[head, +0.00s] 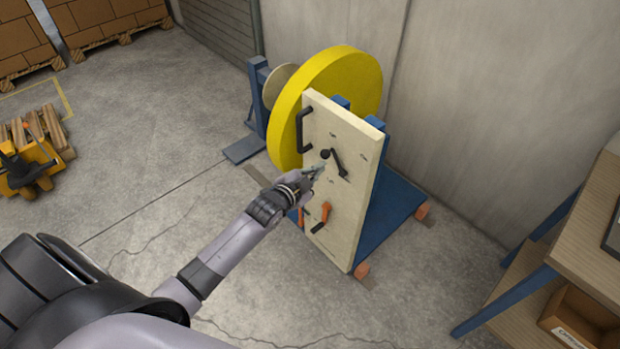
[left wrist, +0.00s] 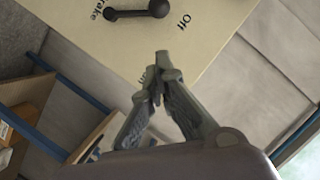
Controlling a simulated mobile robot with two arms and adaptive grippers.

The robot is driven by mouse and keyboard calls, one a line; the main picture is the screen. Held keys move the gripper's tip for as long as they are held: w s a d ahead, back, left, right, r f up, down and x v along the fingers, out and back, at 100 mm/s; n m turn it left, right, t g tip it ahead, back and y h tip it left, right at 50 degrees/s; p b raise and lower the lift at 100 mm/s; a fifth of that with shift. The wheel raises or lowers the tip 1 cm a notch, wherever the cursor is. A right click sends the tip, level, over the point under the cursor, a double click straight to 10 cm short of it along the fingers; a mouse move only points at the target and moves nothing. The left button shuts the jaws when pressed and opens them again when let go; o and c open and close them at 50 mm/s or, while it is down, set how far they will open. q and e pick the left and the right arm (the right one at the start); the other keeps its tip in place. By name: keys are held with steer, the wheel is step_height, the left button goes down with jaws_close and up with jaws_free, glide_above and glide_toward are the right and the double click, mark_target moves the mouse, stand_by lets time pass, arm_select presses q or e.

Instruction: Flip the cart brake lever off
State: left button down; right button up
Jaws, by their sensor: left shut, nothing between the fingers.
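The black brake lever (head: 339,163) is on the upright cream panel (head: 362,190) of the cart. In the head view it slants from a round knob at upper left down to the right. In the left wrist view the lever (left wrist: 134,13) lies near the top edge, with "Off" printed to its right and partly cut "Brake" lettering to its left. My left gripper (head: 317,171) is shut and empty, just below and left of the lever in the head view. In the left wrist view its closed fingertips (left wrist: 162,62) are apart from the lever. My right gripper is not in view.
A black handle (head: 302,130) and an orange lever (head: 326,213) are also on the panel. A big yellow roll (head: 345,75) stands behind it on a blue frame (head: 400,205). A wooden bench (head: 585,225) is at right.

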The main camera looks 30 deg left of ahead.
arm_select(q)
steer(key=v, duration=0.4)
steer(key=shift+s+d+r, duration=0.1)
steer(key=shift+d, duration=0.1)
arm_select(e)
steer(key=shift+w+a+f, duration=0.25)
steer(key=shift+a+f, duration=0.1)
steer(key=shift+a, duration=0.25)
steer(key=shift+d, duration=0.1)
